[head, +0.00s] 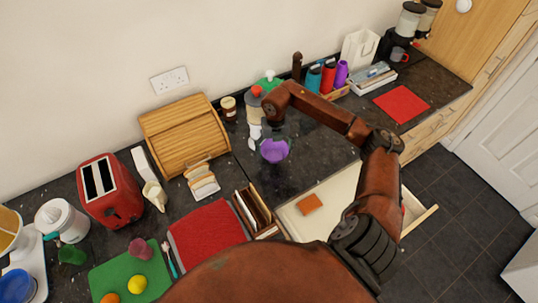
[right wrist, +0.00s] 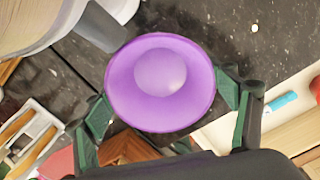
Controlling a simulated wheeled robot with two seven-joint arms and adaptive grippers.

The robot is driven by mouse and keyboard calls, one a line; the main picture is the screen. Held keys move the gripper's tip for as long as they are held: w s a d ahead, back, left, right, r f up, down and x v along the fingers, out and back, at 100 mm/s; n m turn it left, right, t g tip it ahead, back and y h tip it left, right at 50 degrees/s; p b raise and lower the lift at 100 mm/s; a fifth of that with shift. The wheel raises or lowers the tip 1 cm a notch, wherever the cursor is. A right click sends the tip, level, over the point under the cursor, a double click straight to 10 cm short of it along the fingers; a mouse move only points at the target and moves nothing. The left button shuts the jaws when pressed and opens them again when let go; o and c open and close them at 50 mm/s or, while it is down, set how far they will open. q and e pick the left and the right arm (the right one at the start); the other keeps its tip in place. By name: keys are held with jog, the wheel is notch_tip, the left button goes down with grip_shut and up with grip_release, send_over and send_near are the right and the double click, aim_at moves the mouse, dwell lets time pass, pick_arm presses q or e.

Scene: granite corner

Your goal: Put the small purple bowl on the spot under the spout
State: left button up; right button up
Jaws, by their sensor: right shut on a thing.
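The small purple bowl (head: 274,151) is held above the dark worktop by my right gripper (head: 273,135). In the right wrist view the bowl (right wrist: 160,83) sits between the green fingers of the right gripper (right wrist: 165,100), its round opening facing the camera. The gripper is shut on it. My left gripper is not in view.
A pulled-out drawer (head: 335,190) with an orange item (head: 309,204) lies below the worktop edge. A bread bin (head: 184,135), toast rack (head: 202,180) and red toaster (head: 109,190) stand left. Bottles (head: 328,77) line the back. A red mat (head: 401,104) lies right.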

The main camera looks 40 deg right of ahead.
aim_at(273, 153)
jog(key=shift+w+d+f+b, duration=0.1)
jog(key=shift+f+b, duration=0.25)
jog(key=shift+f, duration=0.1)
jog(key=shift+w+d+f+b, duration=0.1)
jog(key=shift+f+b, duration=0.2)
jog(key=shift+f, duration=0.1)
jog(key=f, duration=0.1)
jog(key=w+f+b, duration=0.1)
jog(key=f, duration=0.1)
jog(key=shift+w+a+f+b, duration=0.15)
jog(key=shift+a+b, duration=0.1)
jog(key=shift+b, duration=0.15)
jog(key=shift+s+d, duration=0.2)
jog(key=shift+s, duration=0.15)
jog(key=shift+c, duration=0.7)
jog(key=o, duration=1.2)
jog(key=shift+w, duration=0.1)
jog(key=shift+c, duration=0.2)
jog(key=o, duration=0.3)
pick_arm(q)
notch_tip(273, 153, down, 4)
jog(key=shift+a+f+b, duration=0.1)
jog(key=shift+b, duration=0.35)
pick_arm(e)
notch_tip(273, 153, up, 12)
